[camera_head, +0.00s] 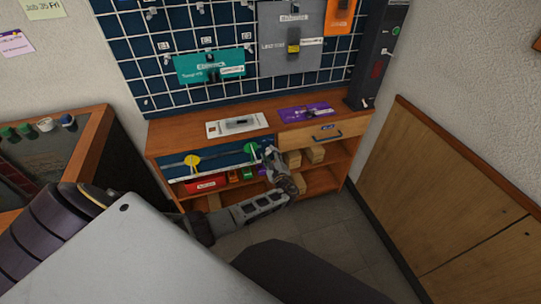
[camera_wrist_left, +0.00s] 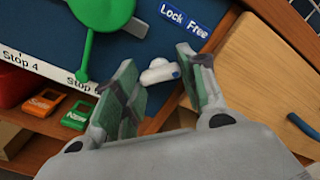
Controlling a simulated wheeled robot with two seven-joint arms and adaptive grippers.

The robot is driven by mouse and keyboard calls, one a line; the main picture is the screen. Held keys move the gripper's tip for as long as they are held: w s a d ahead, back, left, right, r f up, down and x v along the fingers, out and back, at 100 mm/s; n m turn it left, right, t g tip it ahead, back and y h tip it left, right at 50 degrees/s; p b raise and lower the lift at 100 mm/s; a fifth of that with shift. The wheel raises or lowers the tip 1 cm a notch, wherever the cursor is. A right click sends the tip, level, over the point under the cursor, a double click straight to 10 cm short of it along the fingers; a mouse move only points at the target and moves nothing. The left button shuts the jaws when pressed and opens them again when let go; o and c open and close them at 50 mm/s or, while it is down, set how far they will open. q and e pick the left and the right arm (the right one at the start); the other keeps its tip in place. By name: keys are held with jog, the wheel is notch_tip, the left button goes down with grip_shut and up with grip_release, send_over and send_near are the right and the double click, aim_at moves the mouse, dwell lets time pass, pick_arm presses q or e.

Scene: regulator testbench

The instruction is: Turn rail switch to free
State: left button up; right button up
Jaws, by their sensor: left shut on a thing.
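The rail switch (camera_wrist_left: 158,73) is a small white knob with a blue mark, on the dark blue panel (camera_wrist_left: 45,30) below the "Lock Free" label (camera_wrist_left: 184,19) in the left wrist view. My left gripper (camera_wrist_left: 160,85) has its green-padded fingers on either side of the knob and is shut on it. Which word the knob points at is not clear. In the head view my left gripper (camera_head: 271,153) reaches the right end of the panel and hides the switch. My right gripper is not in view.
Left of the switch is a green lever (camera_wrist_left: 97,45); a yellow lever (camera_head: 192,161) is further left. A drawer with a dark handle (camera_head: 326,137) lies to the right. Shelves below hold wooden blocks (camera_head: 314,154) and a red box (camera_head: 207,184). A pegboard (camera_head: 150,70) stands above.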

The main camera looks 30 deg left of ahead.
pick_arm(q)
jog(key=shift+d, duration=0.1)
jog(key=o, duration=1)
jog(key=shift+s, duration=0.1)
jog(key=v, duration=1.2)
dwell(0.3)
